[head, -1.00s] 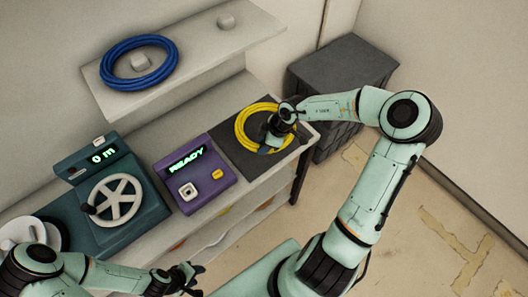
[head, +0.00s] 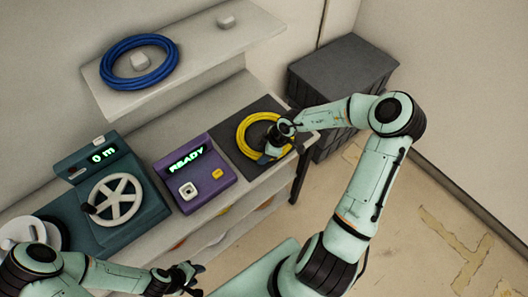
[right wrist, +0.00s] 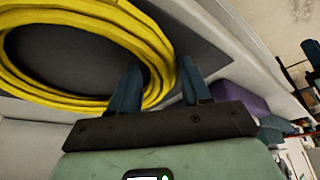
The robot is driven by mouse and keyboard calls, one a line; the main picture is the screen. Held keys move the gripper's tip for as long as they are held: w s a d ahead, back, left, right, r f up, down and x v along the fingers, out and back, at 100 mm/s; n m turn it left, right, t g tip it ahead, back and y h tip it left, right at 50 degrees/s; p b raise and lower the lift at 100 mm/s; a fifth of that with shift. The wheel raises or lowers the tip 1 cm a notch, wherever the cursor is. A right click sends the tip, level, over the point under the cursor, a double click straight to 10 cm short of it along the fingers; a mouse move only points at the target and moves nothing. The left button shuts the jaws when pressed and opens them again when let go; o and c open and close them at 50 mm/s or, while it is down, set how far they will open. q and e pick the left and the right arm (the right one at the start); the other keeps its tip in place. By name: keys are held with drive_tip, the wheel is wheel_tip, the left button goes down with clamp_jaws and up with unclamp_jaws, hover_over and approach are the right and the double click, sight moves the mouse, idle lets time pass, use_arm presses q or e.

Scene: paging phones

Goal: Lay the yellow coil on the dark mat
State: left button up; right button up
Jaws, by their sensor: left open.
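The yellow coil (head: 243,134) is over the dark mat (head: 228,148) at the right end of the bench. Whether it touches the mat or hangs just above it cannot be told. My right gripper (head: 272,150) is at the coil's near right side. The mat (right wrist: 190,40) shows through and beyond the ring. My left gripper (head: 190,275) is open and empty in front of the bench.
A purple box (head: 207,190) reading READY stands left of the mat. Left of it is a teal device (head: 140,215) with a handwheel, reading 0 m. A dark crate (head: 345,75) stands right of the bench.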

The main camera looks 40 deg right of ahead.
idle(0.3)
drive_tip(key=v, duration=1.2)
drive_tip(key=shift+r, duration=0.15)
